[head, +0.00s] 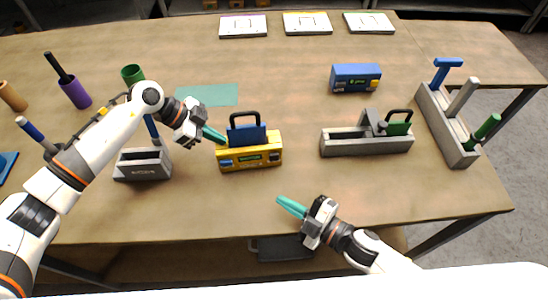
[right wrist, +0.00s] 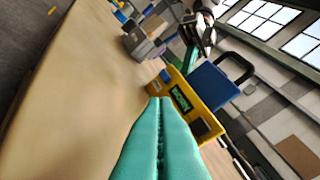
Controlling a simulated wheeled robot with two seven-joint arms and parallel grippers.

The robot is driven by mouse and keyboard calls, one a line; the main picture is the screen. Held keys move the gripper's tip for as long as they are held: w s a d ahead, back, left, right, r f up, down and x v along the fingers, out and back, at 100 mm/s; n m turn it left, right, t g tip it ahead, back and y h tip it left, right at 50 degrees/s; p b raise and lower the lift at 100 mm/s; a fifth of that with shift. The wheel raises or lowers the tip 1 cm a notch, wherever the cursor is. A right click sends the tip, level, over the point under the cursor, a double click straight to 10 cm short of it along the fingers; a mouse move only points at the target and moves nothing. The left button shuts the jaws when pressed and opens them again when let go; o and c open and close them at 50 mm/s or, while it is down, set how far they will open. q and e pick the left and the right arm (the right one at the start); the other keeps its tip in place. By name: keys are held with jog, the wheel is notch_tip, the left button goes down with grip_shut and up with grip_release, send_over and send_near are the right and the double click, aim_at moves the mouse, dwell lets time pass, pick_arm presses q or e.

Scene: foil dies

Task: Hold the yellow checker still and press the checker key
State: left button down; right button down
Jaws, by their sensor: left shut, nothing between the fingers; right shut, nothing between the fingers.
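The yellow checker (head: 250,162) stands on the table in the middle, with a green label and dark blue parts on its front. A blue block with a black handle (head: 246,131) sits at its top. My left gripper (head: 219,138) is shut, its green fingertips at or very near the checker's upper left side; contact is unclear. My right gripper (head: 281,201) is shut and empty, in front of the checker and to its right, apart from it. In the right wrist view, the yellow checker (right wrist: 184,101) lies beyond the shut fingers (right wrist: 160,103). I cannot tell which part is the checker key.
A grey holder (head: 143,177) stands left of the checker. A grey tray (head: 366,148) with a green handled block is to the right, a blue box (head: 356,78) behind it. A grey rack (head: 452,128) stands far right. A teal mat (head: 208,95) lies behind.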

pick_arm(q)
jog(key=shift+s+f, duration=0.2)
jog(key=shift+f, duration=0.15)
pick_arm(e)
send_near(270, 159)
jog(key=shift+w+a+f, duration=0.1)
jog(key=shift+w+a, duration=0.25)
jog(key=shift+a, duration=0.5)
jog(key=shift+w+a+f, duration=0.1)
jog(key=shift+w+a, duration=0.25)
jog(key=shift+a, duration=0.45)
jog(key=shift+w+a+f, duration=0.1)
jog(key=shift+w+a, duration=0.25)
jog(key=shift+a, duration=0.5)
jog(key=shift+w, duration=0.15)
jog(key=shift+w, duration=0.35)
jog(key=shift+w, duration=0.5)
jog(key=shift+s, duration=0.95)
jog(key=shift+s+d, duration=0.15)
jog(key=shift+s, duration=1.35)
jog(key=shift+s+d, duration=0.1)
jog(key=shift+s, duration=1.4)
